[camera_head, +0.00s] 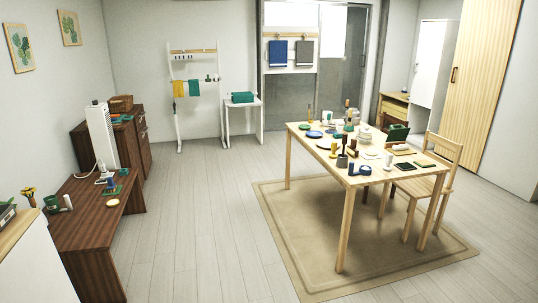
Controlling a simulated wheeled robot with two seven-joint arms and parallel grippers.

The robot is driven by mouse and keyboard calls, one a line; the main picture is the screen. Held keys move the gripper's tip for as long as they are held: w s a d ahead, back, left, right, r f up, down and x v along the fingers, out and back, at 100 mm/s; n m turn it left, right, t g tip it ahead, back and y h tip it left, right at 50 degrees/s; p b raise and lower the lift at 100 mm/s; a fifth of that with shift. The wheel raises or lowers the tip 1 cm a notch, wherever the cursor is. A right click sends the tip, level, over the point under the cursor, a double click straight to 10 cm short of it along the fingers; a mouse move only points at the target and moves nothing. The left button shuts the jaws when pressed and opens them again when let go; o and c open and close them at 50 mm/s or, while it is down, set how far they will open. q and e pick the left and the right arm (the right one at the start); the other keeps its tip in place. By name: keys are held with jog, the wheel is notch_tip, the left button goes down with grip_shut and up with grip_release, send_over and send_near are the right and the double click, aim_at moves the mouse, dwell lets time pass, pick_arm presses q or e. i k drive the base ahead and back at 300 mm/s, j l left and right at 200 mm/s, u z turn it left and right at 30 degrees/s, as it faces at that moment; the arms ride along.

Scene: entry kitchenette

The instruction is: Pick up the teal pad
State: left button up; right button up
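No gripper of mine is in view. I cannot tell for sure which thing is the teal pad. A flat dark green piece (425,163) lies near the right front of the wooden table (345,178), beside a black flat piece (404,166). Another flat green piece (109,190) lies on the low brown desk (84,216) at left, partly hidden by small items standing on it. A teal cloth (194,88) hangs on the white rack. A teal box (242,97) sits on a small white stand by the back wall.
The table is crowded with plates, bottles and cups, and stands on a beige rug (300,262). A wooden chair (440,160) is at its right side. A brown cabinet (140,150) and white heater-like unit (101,138) stand left. The grey floor (205,215) between is clear.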

aim_at(338, 133)
jog(key=i+j, duration=0.1)
jog(key=i, duration=2.7)
jog(key=i+j+z, duration=0.3)
jog(key=i, duration=0.25)
jog(key=i+j+z, duration=0.3)
jog(key=i, duration=0.25)
jog(key=i+j+z, duration=0.3)
jog(key=i, duration=0.2)
